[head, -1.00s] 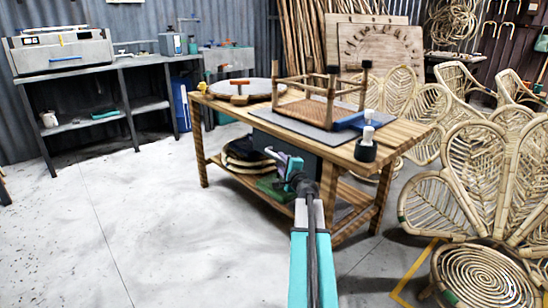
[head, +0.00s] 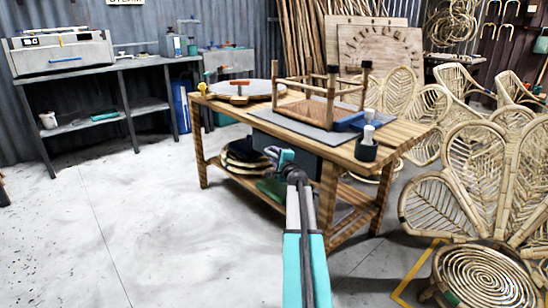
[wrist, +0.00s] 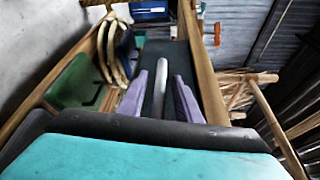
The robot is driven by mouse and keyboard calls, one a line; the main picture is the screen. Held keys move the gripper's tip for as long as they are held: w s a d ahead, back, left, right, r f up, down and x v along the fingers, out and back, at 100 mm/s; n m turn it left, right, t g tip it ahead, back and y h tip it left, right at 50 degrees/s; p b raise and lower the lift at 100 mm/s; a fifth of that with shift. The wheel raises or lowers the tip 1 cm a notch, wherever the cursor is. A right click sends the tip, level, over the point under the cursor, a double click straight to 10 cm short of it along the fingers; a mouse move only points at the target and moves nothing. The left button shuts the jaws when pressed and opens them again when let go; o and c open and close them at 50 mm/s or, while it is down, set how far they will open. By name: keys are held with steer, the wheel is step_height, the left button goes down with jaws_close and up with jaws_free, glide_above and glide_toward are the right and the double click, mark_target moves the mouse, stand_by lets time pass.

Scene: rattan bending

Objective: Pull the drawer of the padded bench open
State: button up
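The padded bench (head: 420,131) is a wooden table with a grey mat on top. Its dark drawer (head: 308,160) sits under the top at the near side and looks shut. In the wrist view the dark drawer front (wrist: 181,60) carries a pale grey bar handle (wrist: 160,95). My gripper (head: 281,157) is at the drawer front in the head view. In the wrist view its purple fingers (wrist: 157,98) are open, one on each side of the handle, with small gaps showing. Contact with the handle cannot be made out.
A rattan frame (head: 331,96) and a white cup in a dark holder (head: 366,151) stand on the bench. Coiled bundles (head: 243,153) and a green box (wrist: 78,82) lie on its lower shelf. Rattan chairs crowd the right. The floor at left is clear.

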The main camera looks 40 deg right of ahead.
steer(key=shift+w, duration=0.1)
jaws_close()
steer(key=shift+a, duration=0.15)
stand_by(0.3)
